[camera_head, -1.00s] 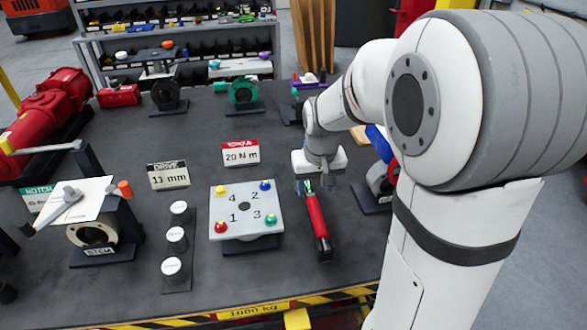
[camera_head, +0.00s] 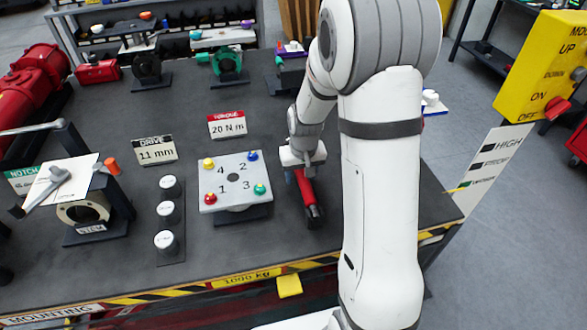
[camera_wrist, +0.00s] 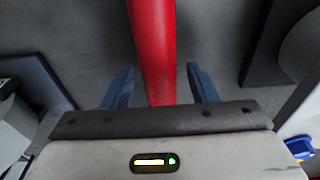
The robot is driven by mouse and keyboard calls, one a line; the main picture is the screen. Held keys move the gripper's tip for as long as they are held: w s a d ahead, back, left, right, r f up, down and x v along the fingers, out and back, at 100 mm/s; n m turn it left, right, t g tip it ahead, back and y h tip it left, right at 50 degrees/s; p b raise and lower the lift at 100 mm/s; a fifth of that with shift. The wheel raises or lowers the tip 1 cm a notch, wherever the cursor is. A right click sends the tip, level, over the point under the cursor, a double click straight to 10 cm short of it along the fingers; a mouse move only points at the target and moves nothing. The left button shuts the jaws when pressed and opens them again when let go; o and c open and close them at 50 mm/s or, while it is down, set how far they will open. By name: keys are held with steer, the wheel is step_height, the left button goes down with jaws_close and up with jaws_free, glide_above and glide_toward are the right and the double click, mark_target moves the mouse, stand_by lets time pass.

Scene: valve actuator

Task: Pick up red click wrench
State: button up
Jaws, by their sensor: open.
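The red click wrench (camera_head: 306,193) lies on the dark table to the right of the numbered plate, its near end dark. My gripper (camera_head: 302,176) is over its far part, pointing down, and hides that part of it in the head view. In the wrist view the red wrench shaft (camera_wrist: 153,50) runs down between the two blue fingers of my gripper (camera_wrist: 160,88). The fingers are apart, with a gap on each side of the shaft. I cannot tell how far the fingertips reach down beside it.
A plate with coloured knobs (camera_head: 236,185) stands left of the wrench. Several white-topped cylinders (camera_head: 165,212) stand further left. A torque sign (camera_head: 227,124) and a drive sign (camera_head: 154,150) stand behind them. The table's striped front edge (camera_head: 235,281) is close.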

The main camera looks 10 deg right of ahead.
steer(key=shift+c, duration=0.5)
steer(key=c, duration=1)
jaws_close()
steer(key=shift+r, duration=0.2)
